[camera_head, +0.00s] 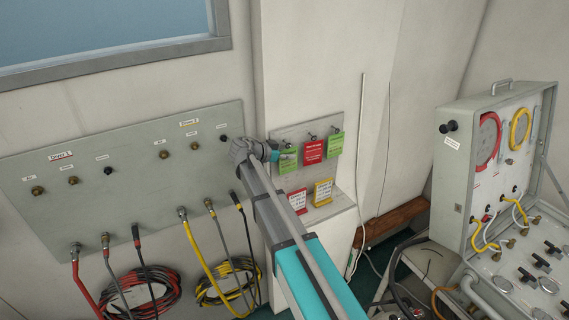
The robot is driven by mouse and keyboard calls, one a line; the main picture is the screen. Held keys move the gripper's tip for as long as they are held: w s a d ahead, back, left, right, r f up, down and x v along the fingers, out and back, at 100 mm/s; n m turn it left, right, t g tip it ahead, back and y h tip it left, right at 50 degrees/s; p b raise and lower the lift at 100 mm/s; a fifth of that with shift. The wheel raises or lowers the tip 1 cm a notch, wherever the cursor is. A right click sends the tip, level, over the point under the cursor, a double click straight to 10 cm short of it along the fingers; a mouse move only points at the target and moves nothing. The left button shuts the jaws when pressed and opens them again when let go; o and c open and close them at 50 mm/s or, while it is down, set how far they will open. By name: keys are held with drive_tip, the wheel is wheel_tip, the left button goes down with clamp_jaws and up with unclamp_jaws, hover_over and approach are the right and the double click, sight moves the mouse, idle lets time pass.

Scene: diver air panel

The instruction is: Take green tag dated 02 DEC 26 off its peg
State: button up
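A small tag board (328,172) is on the wall at the centre, with pegs along its top. A green tag (288,163) hangs at its left, a red tag (313,153) in the middle and another green tag (336,144) at the right. The dates are too small to read, so I cannot tell which green tag is 02 DEC 26. My gripper (277,155) is at the board's left edge, close beside the left green tag and partly in front of it. Its fingers are too small and too much hidden to show whether they are open or hold anything.
Lower on the board are a red and white tag (296,202) and a yellow tag (322,192). A large hose panel (130,150) is at the left with hoses hanging below. An open grey gauge case (457,185) stands at the right. A wooden block (392,220) lies below.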

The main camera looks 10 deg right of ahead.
idle(0.3)
clamp_jaws()
drive_tip(key=shift+r, duration=0.15)
drive_tip(key=s+d, duration=0.2)
drive_tip(key=s, duration=0.6)
drive_tip(key=s+d, duration=0.3)
drive_tip(key=s, duration=0.6)
drive_tip(key=shift+d+r+p, duration=0.15)
drive_tip(key=shift+d+p, duration=0.15)
